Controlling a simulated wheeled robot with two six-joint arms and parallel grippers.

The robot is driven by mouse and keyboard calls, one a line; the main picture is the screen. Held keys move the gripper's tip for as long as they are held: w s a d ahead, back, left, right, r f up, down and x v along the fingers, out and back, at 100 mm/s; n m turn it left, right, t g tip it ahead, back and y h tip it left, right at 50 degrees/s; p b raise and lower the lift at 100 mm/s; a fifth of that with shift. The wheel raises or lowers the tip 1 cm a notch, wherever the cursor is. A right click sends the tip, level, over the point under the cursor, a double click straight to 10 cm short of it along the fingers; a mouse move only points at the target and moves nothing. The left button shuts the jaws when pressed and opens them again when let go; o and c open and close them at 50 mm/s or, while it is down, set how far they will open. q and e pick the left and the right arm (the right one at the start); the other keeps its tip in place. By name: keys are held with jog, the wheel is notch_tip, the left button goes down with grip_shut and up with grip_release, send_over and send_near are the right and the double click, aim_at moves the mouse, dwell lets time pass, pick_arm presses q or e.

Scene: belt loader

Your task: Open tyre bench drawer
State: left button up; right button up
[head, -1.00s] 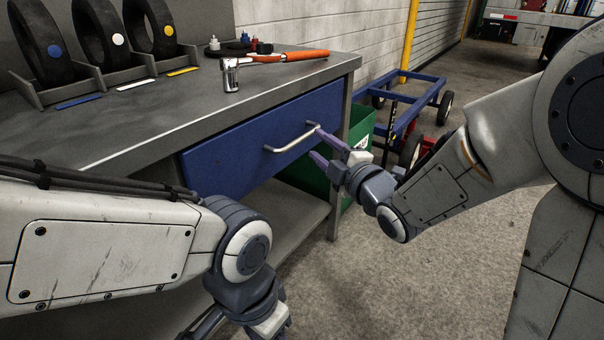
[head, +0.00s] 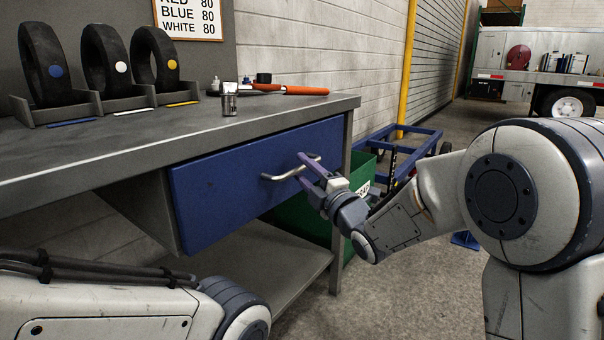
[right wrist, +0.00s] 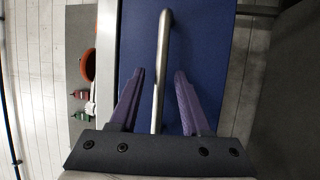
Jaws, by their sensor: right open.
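The blue drawer front (head: 240,185) sits under the bench top in the head view and looks flush with the bench edge. Its silver bar handle (head: 278,176) is on the front. My right gripper (head: 303,167) is at the handle's right part, fingers open. In the right wrist view the handle (right wrist: 162,60) runs between the two purple fingers of the gripper (right wrist: 160,75), with a gap on each side. The drawer front (right wrist: 205,50) fills the background there. My left gripper is out of view; only part of that arm shows.
The tyre bench top (head: 185,130) carries three tyres in a rack, a wrench with an orange handle (head: 305,90) and small bottles. A green bin (head: 300,222) stands under the bench's right end. A blue cart (head: 400,145) is behind it. Floor in front is clear.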

jog(key=shift+w+a+r, duration=0.1)
jog(key=shift+w+a, duration=0.25)
jog(key=shift+w, duration=0.2)
grip_shut()
dwell(1.1)
